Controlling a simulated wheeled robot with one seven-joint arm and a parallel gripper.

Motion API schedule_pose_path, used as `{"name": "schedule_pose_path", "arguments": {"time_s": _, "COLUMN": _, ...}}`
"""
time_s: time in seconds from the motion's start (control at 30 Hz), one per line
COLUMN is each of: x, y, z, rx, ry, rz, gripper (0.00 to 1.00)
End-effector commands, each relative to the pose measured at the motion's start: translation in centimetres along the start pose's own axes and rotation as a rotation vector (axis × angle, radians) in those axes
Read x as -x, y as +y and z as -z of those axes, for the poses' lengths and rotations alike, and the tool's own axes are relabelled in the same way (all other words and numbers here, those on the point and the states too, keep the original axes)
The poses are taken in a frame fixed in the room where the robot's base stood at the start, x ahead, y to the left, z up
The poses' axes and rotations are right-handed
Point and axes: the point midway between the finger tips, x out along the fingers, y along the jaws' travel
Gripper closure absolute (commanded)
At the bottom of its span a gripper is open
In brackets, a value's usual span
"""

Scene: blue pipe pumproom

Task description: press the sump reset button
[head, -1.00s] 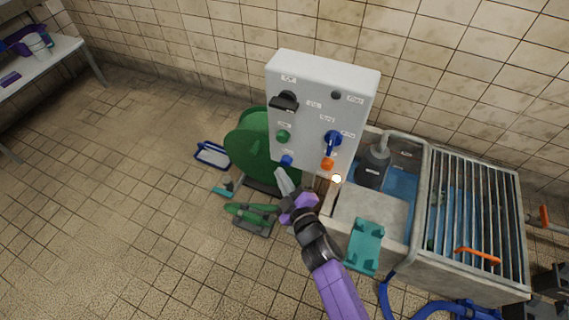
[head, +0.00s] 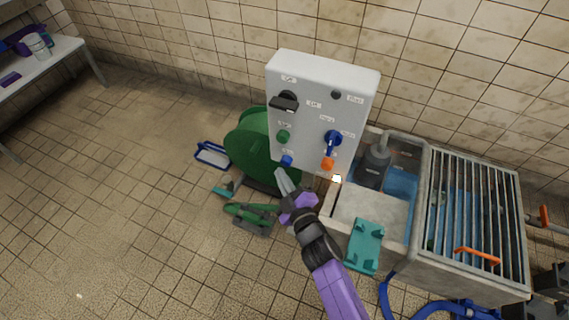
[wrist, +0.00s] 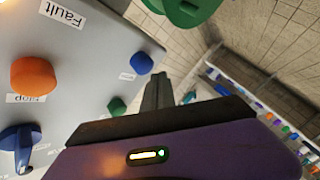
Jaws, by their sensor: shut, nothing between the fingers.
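The grey-white control panel (head: 319,75) carries a blue button (head: 286,160) at its lower left, a green button (head: 283,136) above it and an orange button (head: 327,163) to the right. The labels are too small to tell which button is the sump reset. The wrist view also shows the blue button (wrist: 141,63), green button (wrist: 117,106) and orange button (wrist: 33,75). My gripper (head: 280,174) is shut and empty. In the head view its tips appear just below the blue button; I cannot tell the depth gap. No contact is visible.
A blue lever switch (head: 333,139) and a black rotary switch (head: 285,101) stick out from the panel. A green reel (head: 252,142) stands behind it at left. A concrete sump (head: 372,205) with a grating (head: 470,215) is at right.

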Motion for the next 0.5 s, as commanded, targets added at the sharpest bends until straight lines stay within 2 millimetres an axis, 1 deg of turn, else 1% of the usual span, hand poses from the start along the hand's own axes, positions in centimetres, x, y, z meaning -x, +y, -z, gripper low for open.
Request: {"name": "schedule_pose_path", "arguments": {"time_s": 0.5, "x": -0.62, "y": 0.48, "z": -0.39, "rx": 0.0, "ry": 0.001, "rz": 0.0, "gripper": 1.0}}
